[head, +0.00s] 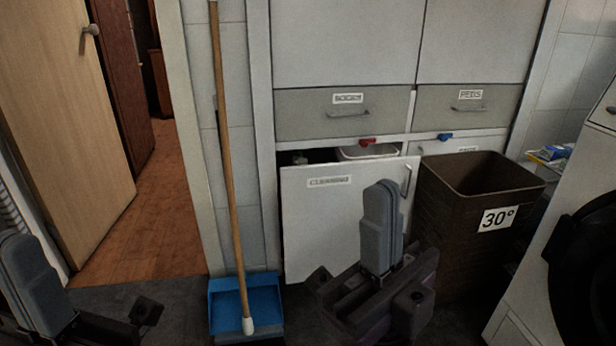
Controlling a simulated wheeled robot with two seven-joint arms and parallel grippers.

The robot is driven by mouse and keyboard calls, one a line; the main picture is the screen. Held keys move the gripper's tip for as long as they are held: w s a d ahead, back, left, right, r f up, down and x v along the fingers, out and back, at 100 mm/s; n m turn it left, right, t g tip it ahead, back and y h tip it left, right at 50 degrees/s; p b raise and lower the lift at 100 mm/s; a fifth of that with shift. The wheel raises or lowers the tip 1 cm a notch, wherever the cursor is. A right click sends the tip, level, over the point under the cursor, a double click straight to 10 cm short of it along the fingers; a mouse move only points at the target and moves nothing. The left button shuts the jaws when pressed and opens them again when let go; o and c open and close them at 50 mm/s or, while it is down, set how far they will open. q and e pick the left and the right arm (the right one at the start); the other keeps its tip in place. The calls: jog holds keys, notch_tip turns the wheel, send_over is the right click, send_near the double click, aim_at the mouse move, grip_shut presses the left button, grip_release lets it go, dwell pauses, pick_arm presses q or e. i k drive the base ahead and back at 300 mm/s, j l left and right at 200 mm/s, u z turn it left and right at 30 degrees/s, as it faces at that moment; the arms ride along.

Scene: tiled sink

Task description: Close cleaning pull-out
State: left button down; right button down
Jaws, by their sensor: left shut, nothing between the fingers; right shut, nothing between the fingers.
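The cleaning pull-out (312,225) is a white front with a label reading CLEANING and a vertical handle (406,181) at its upper right. It stands out from the cabinet. Above its top edge I see a white bin (368,151) and something dark inside. My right gripper (381,190) is shut and empty, pointing up in front of the pull-out's right part and hiding some of it. I cannot tell if it touches the front. My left gripper (18,245) is shut and empty at the lower left edge, away from the pull-out.
A dark basket (450,215) marked 30° stands right of the pull-out. A broom (228,170) leans over a blue dustpan (270,300) to its left. A white washer (540,270) is at far right. Shut drawers (310,120) are above. An open door (60,110) is left.

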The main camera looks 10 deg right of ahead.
aim_at(322, 207)
jog(key=i+l, duration=0.1)
jog(key=l, duration=0.25)
jog(key=i+l, duration=0.1)
jog(key=l, duration=0.65)
jog(key=i+l, duration=0.15)
jog(key=l, duration=0.2)
jog(key=i+l, duration=0.15)
jog(key=i, duration=0.15)
jog(key=i+l+z, duration=0.1)
jog(key=i+l, duration=0.1)
jog(key=i, duration=0.1)
